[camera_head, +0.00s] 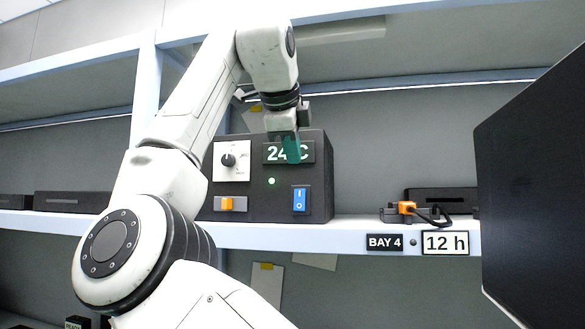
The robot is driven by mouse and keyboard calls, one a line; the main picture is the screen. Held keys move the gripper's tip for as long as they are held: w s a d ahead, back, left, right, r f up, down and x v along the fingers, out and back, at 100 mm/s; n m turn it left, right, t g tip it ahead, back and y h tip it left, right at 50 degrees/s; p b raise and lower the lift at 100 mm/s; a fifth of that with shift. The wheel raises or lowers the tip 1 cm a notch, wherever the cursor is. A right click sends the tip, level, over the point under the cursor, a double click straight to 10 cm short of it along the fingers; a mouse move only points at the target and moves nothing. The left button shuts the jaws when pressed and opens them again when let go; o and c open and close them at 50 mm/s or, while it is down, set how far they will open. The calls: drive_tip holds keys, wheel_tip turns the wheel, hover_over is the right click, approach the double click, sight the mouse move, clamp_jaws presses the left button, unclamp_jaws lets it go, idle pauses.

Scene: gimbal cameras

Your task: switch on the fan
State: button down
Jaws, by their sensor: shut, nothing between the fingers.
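A dark control box (250,205) stands on the shelf behind my arm. Its front carries a display (305,153) reading 24 C, partly covered by my gripper, a black knob (228,160) on a white plate, a lit green light (271,181), an orange switch (227,204) and a blue rocker switch (300,200) marked I and O. No fan can be made out. My gripper (292,150) is shut and empty, pointing down in front of the display, above the blue rocker. I cannot tell whether it touches the box.
A light shelf edge (330,236) runs across, with a BAY 4 label (384,242) and a 12 h label (445,242). An orange connector with a black cable (406,208) lies right of the box. A large dark panel (535,190) blocks the right side.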

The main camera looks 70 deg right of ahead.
drive_tip(key=a+r, duration=0.3)
drive_tip(key=r, duration=0.2)
drive_tip(key=shift+a, duration=0.2)
idle(0.4)
